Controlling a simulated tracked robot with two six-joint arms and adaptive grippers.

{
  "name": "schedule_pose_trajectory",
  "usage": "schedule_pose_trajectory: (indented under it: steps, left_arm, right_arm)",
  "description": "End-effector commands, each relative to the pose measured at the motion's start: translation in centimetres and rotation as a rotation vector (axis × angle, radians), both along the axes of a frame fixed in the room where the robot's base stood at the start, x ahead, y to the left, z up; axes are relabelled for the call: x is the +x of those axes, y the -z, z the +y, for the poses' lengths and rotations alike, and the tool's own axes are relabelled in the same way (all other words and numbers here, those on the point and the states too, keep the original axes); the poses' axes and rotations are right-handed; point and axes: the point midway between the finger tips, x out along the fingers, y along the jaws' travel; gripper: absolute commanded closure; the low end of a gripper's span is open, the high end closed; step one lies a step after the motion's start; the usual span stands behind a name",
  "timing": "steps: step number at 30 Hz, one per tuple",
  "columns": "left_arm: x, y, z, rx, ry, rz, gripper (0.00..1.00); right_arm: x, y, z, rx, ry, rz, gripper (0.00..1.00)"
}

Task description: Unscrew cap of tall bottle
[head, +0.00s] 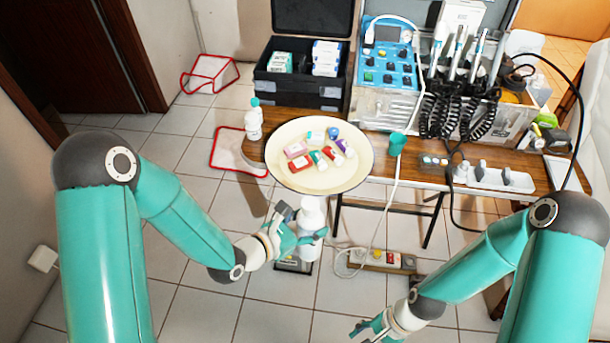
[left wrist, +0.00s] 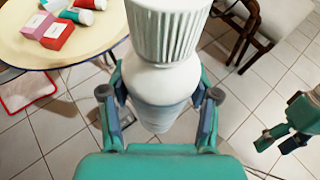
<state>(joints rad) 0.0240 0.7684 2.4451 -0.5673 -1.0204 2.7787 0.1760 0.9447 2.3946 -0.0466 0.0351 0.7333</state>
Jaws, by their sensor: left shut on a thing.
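My left gripper (head: 306,238) is shut on a white bottle (head: 311,216), with a finger on each side of its body. The bottle is held off the table, in front of the round tray. In the left wrist view the bottle (left wrist: 160,85) is roughly upright, and its wide ribbed white cap (left wrist: 168,30) sits on top, above the fingers. The fingers hide part of its sides. My right gripper (head: 368,330) is low at the bottom of the head view, apart from the bottle. It also shows in the left wrist view (left wrist: 280,140), with a gap between its fingers and nothing in it.
A round cream tray (head: 285,178) on the wooden table holds several small boxes and bottles. A white bottle with a teal cap (head: 253,120) stands left of it. A black case (head: 300,95), blue dental unit (head: 388,65) and hanging cords stand behind. A power strip (head: 382,260) lies on the floor.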

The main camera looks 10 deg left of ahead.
Motion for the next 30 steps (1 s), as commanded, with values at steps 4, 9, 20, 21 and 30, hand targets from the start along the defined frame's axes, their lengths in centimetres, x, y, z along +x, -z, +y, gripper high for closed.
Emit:
schedule_pose_trajectory:
  steps: [4, 9, 20, 21, 30]
  left_arm:
    - [0.0, -0.1, 0.0, -0.001, -0.001, -0.002, 1.00]
    - [0.0, -0.1, 0.0, -0.001, -0.001, -0.002, 1.00]
    - [0.0, -0.1, 0.0, -0.001, -0.002, -0.002, 1.00]
    - [0.0, -0.1, 0.0, -0.001, -0.002, -0.002, 1.00]
    - [0.1, -0.1, 0.0, -0.001, -0.002, -0.002, 1.00]
  right_arm:
    - [2.4, -0.6, -0.8, -0.086, 0.222, 0.182, 0.42]
    - [6.7, -2.7, -1.4, -0.241, 0.443, 0.334, 0.42]
    - [18.4, -14.7, 0.8, -0.591, 0.843, 0.335, 0.42]
    - [19.3, -16.3, 1.5, -0.608, 0.872, 0.315, 0.42]
    - [23.9, -27.9, 9.0, -0.557, 0.897, 0.079, 0.42]
